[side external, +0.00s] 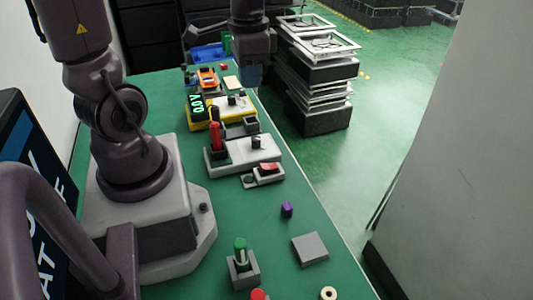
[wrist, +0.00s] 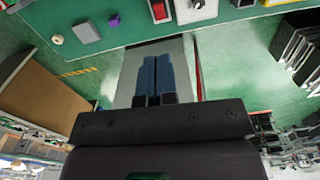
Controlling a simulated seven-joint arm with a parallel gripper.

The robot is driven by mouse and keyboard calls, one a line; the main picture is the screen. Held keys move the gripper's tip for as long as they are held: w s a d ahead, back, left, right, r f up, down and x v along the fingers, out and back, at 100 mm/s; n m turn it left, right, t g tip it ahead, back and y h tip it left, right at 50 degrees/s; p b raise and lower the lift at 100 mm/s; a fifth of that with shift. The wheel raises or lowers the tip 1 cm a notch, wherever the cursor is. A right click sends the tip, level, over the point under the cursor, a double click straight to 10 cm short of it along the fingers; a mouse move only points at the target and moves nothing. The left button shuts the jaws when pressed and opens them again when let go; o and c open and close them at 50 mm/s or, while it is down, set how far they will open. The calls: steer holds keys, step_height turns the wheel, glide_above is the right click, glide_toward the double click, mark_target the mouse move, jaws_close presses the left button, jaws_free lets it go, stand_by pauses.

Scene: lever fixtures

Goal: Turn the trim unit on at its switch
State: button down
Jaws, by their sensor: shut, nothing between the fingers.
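No readable label tells me which fixture is the trim unit. In the side view, a pale unit (side external: 232,154) carries an upright red-handled lever (side external: 216,136) and a black knob (side external: 256,142). A red rocker switch (side external: 268,168) sits on a small grey base at its near side; the rocker also shows at the top of the wrist view (wrist: 158,9). Beyond is a yellow-based unit (side external: 204,124) with a lit display (side external: 196,105) and a black knob. My gripper (side external: 252,76), with blue fingers (wrist: 153,62), is shut and empty, held high beyond these units, touching none.
A green-handled lever (side external: 240,250) stands in a grey block near the front. A purple cube (side external: 287,209), a grey block (side external: 310,249) and a beige ring (side external: 328,293) lie on the green table. An orange object (side external: 207,77) and blue bin (side external: 210,52) are at the far end.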

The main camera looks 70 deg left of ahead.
steer(key=w+a+f+m+h, duration=0.1)
steer(key=w+f+m, duration=0.1)
steer(key=m, duration=0.6)
steer(key=w+a+f+m+h, duration=0.1)
steer(key=w+f+m+h, duration=0.1)
steer(key=f+m, duration=0.3)
steer(key=m, duration=0.4)
steer(key=shift+w+a+g, duration=0.25)
steer(key=shift+a+g, duration=0.05)
steer(key=shift+g, duration=0.1)
steer(key=shift+f, duration=0.1)
glide_toward(266, 167)
steer(key=x, duration=0.5)
steer(key=shift+w+d+f, duration=0.1)
steer(key=shift+d, duration=0.05)
steer(key=shift+f, duration=0.8)
